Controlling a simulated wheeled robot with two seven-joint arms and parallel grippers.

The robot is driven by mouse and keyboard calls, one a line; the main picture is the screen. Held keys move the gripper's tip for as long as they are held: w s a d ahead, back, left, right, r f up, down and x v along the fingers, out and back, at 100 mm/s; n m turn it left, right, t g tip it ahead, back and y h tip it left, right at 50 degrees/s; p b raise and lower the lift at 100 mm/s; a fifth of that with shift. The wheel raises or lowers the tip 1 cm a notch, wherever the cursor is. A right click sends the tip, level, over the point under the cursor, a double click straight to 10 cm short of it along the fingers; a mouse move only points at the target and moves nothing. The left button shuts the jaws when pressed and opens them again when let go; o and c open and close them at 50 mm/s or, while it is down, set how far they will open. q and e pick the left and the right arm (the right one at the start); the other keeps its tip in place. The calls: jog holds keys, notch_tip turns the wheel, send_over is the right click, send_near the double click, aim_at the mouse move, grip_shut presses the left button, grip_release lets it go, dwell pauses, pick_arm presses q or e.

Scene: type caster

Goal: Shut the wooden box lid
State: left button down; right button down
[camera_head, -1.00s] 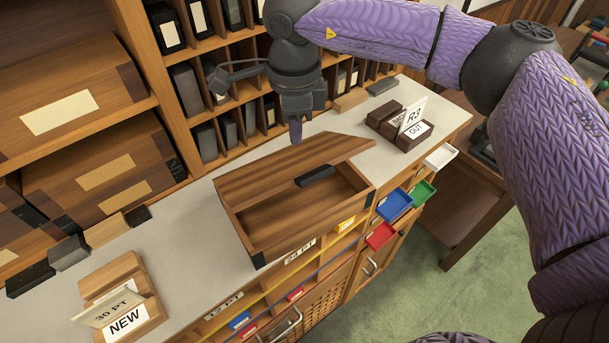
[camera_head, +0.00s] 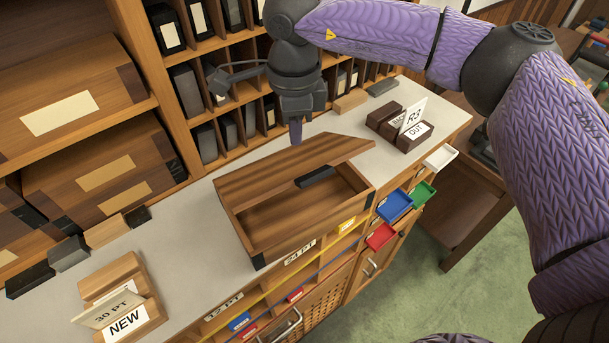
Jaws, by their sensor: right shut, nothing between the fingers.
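The wooden box (camera_head: 300,236) sits on the grey counter in the middle of the view. Its lid (camera_head: 270,174) is hinged along the far side and stands partly open, tilted over the box. The front of the box interior shows beneath it. My right gripper (camera_head: 296,138) is shut and empty, pointing down at the lid's far edge. I cannot tell whether its tip touches the lid. My left gripper is not in view.
A card holder marked NEW (camera_head: 126,312) stands at the front left of the counter (camera_head: 190,245). Dark blocks with an R3 card (camera_head: 411,118) stand at the right. Small open drawers, blue (camera_head: 395,206) and red (camera_head: 380,237), jut out below. Shelves with boxes rise behind.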

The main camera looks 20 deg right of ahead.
aim_at(292, 165)
jog(key=shift+f, duration=0.2)
dwell(0.4)
jog(key=shift+f+b, duration=4.7)
jog(key=shift+f, duration=0.65)
notch_tip(292, 165, up, 8)
jog(key=p, duration=0.5)
jog(key=shift+r+p, duration=0.2)
jog(key=shift+p, duration=0.2)
jog(key=shift+f, duration=0.1)
